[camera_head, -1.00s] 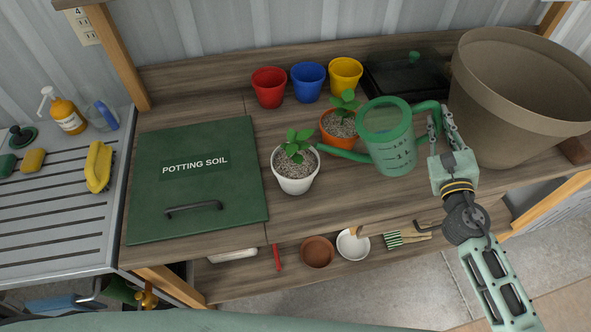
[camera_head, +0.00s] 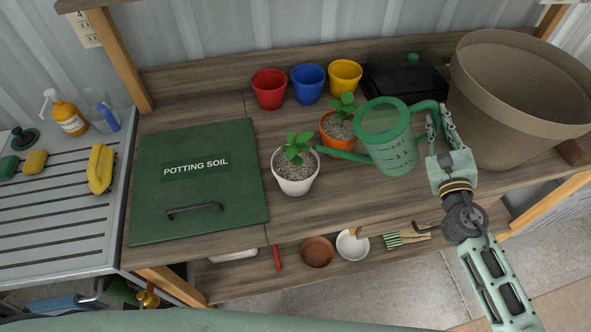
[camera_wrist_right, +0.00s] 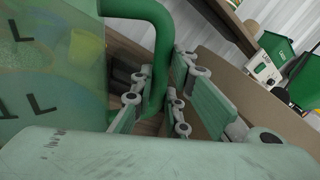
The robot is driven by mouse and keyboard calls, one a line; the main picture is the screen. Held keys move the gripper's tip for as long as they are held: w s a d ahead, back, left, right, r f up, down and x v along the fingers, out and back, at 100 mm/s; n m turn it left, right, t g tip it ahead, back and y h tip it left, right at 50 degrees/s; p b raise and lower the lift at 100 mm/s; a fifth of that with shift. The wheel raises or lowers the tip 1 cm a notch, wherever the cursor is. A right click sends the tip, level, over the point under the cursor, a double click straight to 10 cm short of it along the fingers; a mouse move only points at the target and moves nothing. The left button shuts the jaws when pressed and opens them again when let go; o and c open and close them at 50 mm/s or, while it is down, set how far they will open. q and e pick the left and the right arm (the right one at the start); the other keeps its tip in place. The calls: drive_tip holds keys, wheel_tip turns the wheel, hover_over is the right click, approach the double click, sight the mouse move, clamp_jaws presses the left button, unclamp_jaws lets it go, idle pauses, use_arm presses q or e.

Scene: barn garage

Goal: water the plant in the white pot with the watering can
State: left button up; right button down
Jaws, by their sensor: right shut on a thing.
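The green watering can (camera_head: 393,152) has a see-through body and appears nearly upright above the bench. My right gripper (camera_head: 437,125) is shut on its handle; the handle (camera_wrist_right: 160,60) also shows between the fingers in the right wrist view. The can's spout points left, its tip by the rim of the white pot (camera_head: 296,186). I cannot tell whether they touch. The white pot holds gravelly soil and a small leafy plant (camera_head: 297,147). No water stream is visible. My left gripper is out of view.
An orange pot with a plant (camera_head: 338,126) stands close behind the spout. Red (camera_head: 270,90), blue (camera_head: 308,82) and yellow (camera_head: 345,76) pots line the back. A large tan planter (camera_head: 515,100) stands right of the gripper. The potting soil lid (camera_head: 190,215) lies left.

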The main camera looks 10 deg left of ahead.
drive_tip(key=shift+a+r+n+p, duration=0.25)
drive_tip(key=shift+r+n+p, duration=0.25)
drive_tip(key=shift+r, duration=0.6)
idle(0.7)
drive_tip(key=shift+s+a+r+n+p, duration=0.1)
drive_tip(key=shift+a+r+n+p, duration=0.2)
drive_tip(key=shift+r+p, duration=0.45)
drive_tip(key=shift+s+a+r+n+p, duration=0.1)
drive_tip(key=shift+a+r+n+p, duration=0.2)
drive_tip(key=shift+r+p, duration=0.35)
idle(0.8)
drive_tip(key=shift+s+a+r+n+t+p, duration=0.15)
drive_tip(key=shift+a+r+n+p, duration=0.2)
drive_tip(key=shift+r+p, duration=0.4)
drive_tip(key=shift+a+r+n+t+p, duration=0.15)
drive_tip(key=shift+a+r+n+p, duration=0.2)
drive_tip(key=shift+r+p, duration=0.35)
drive_tip(key=shift+f, duration=0.15)
